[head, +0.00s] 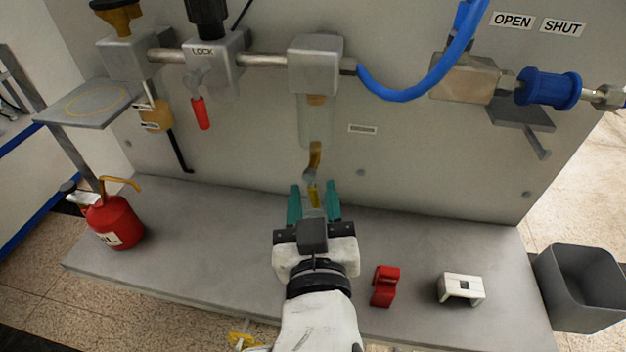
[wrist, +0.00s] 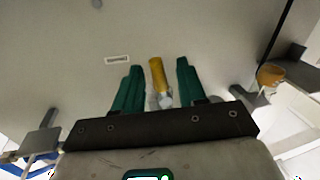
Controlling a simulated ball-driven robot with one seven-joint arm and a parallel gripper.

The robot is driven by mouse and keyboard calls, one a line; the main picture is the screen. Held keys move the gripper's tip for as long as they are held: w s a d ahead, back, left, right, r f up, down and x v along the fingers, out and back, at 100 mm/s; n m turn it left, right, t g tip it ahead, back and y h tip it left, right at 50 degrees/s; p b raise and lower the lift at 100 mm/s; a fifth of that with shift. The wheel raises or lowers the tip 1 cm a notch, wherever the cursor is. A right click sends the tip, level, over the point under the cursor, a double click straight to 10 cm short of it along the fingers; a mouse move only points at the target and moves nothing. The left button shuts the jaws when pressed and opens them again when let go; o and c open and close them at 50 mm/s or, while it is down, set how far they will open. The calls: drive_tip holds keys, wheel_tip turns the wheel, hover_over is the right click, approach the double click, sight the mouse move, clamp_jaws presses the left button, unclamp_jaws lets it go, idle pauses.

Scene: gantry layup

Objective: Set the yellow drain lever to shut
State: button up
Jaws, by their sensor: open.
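The yellow drain lever (head: 314,194) hangs below a small metal valve at the foot of the clear bowl (head: 317,125) in the head view. In the wrist view the yellow lever (wrist: 157,76) stands between the two green fingers, with the metal valve piece beside its base. My gripper (head: 314,190) is open, with one finger on each side of the lever. In the wrist view my gripper (wrist: 159,67) shows gaps on both sides of the lever, so it is not clamped. Whether a finger touches it elsewhere is hidden.
A red oil can (head: 115,222) stands on the shelf (head: 215,235) at left. A red clip (head: 385,286) and a white block (head: 461,289) lie at right. A grey bin (head: 580,287) is beyond the right edge. A blue hose (head: 405,94) loops above. The panel is close behind the lever.

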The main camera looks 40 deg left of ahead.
drive_tip(key=shift+x, duration=1.45)
clamp_jaws()
